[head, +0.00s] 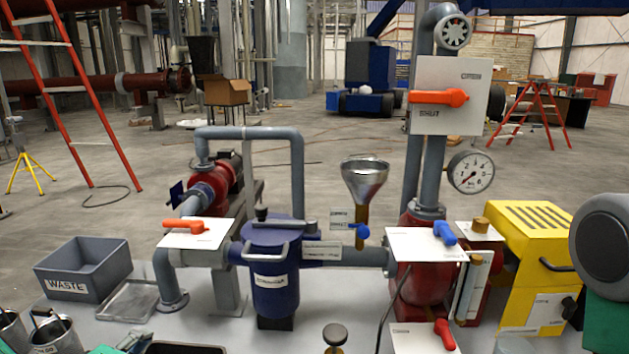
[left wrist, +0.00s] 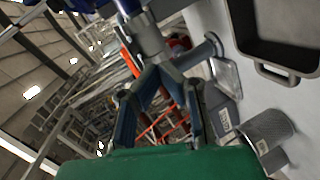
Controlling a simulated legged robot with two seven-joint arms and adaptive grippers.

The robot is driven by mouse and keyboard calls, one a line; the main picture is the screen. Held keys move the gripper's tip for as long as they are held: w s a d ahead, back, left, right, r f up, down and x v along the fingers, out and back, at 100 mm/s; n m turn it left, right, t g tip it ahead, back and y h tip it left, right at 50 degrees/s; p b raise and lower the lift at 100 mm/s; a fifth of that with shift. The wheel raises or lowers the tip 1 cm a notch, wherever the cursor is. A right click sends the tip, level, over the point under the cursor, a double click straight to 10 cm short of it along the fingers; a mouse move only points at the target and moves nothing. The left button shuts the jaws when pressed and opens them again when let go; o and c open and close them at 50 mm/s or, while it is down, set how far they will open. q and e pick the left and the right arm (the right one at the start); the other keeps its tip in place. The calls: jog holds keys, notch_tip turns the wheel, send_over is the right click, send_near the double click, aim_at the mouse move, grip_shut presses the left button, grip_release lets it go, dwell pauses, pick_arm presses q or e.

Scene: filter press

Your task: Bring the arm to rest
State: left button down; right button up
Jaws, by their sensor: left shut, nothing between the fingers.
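My left gripper shows in the left wrist view (left wrist: 162,78), its two dark fingers rising from the green housing and meeting at the tips. It is shut and empty. In the head view only a small part of it (head: 133,341) shows at the bottom left edge, close to the metal cups (head: 54,337) and the grey bench (head: 220,325). Whether it touches anything there is hidden.
A grey waste bin (head: 68,288) and a clear tray (head: 130,301) stand near the left gripper. The blue filter housing (head: 276,290), steel funnel (head: 364,182), red pump body (head: 420,290) and yellow unit (head: 528,255) crowd the bench. Open floor lies beyond.

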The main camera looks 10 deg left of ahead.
pick_arm(q)
jog(key=s+d+f+m+g+h, duration=0.2)
jog(key=s+d+f+m+g, duration=0.7)
jog(key=s+f, duration=0.25)
jog(key=s+d+f+m+g+y, duration=0.1)
jog(key=s+f+m+g, duration=0.1)
jog(key=s, duration=0.5)
jog(key=s+d+f+m+g, duration=0.1)
jog(key=s+f+m+g, duration=0.2)
jog(key=s+m, duration=0.2)
jog(key=shift+s+f+y, duration=0.3)
jog(key=shift+s+y, duration=0.1)
jog(key=shift+s, duration=0.55)
